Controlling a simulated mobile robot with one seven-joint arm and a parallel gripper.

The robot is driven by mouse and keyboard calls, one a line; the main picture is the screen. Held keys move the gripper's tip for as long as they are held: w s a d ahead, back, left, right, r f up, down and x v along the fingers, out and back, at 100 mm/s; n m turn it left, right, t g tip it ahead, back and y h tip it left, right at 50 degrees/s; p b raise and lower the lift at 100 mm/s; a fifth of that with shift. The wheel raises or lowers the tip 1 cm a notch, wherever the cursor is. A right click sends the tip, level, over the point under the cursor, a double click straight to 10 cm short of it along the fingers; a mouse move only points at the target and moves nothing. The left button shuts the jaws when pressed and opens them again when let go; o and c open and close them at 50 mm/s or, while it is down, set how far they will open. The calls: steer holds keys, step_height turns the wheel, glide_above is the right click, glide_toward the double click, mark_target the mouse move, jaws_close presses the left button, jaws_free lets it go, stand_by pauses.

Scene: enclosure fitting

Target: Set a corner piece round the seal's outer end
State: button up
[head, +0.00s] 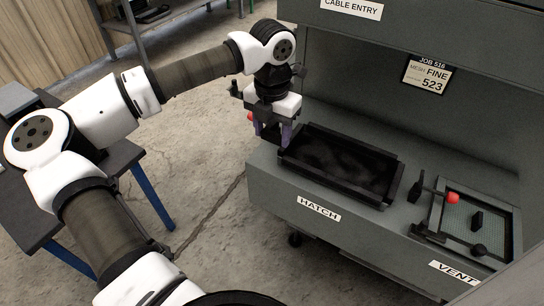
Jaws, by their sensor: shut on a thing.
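My gripper (272,138) is at the back left corner of the hatch, its two purplish fingers pointing down. It is shut on a small dark piece, mostly hidden between the fingers; I cannot tell its shape, or whether it is the corner piece. The hatch (318,178) is a black rectangular frame with a raised rim and a dark inside, set in the grey cabinet ledge. I cannot make out the seal or its outer end against the black rim. I cannot tell whether the held piece touches the rim.
A vent (455,218) with mesh, dark clamps and a red-tipped handle (452,197) is to the right. Another red knob (250,117) shows just left of my gripper. The cabinet's upper part (440,40) overhangs the ledge. A dark bench (115,165) stands at left; concrete floor lies between.

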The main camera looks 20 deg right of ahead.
mark_target(272, 170)
step_height(272, 170, down, 10)
steer(key=shift+f+p, duration=0.1)
steer(key=shift+p, duration=0.65)
steer(key=shift+f, duration=0.2)
steer(key=o, duration=1)
steer(key=shift+r, duration=0.1)
step_height(272, 170, up, 12)
steer(key=b, duration=0.2)
steer(key=shift+r+b, duration=0.15)
steer(key=shift+b, duration=0.25)
